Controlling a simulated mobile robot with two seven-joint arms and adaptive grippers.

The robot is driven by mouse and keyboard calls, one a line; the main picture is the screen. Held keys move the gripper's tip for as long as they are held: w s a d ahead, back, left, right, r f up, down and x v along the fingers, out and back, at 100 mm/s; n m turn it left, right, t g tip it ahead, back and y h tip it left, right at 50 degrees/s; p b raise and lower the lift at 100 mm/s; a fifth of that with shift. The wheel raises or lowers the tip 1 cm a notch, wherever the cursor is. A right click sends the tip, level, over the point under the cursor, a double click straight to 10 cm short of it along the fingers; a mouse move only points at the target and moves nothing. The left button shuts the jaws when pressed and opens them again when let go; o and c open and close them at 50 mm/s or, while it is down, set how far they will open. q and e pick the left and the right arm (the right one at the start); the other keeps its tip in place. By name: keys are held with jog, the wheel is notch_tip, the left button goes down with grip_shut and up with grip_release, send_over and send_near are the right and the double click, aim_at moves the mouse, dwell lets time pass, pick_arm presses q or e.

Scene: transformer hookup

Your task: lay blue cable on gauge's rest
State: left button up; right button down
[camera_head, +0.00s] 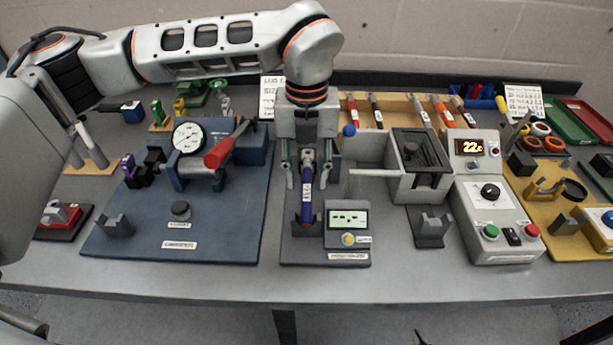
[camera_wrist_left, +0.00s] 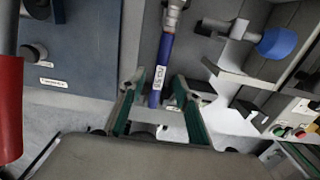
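The blue cable (camera_head: 307,186) has a silver upper end and a white label. Its lower end is at a dark rest (camera_head: 307,226), beside the small gauge (camera_head: 347,218) with a lit display; whether it bears on the rest is unclear. My left gripper (camera_head: 307,182) reaches down over the cable, with one green finger on each side. In the left wrist view the cable (camera_wrist_left: 161,72) runs between the spread fingers (camera_wrist_left: 158,85), with gaps visible on both sides.
A blue board (camera_head: 225,222) with a dial gauge (camera_head: 188,137) and red handle (camera_head: 219,153) stands left. A grey block (camera_head: 420,178) with a blue-knobbed lever stands right, beside a control box (camera_head: 490,215). The table's front strip (camera_head: 200,280) is clear.

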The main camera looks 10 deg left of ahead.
pick_arm(q)
jog(key=shift+r+p, duration=0.85)
jog(key=shift+r, duration=1.1)
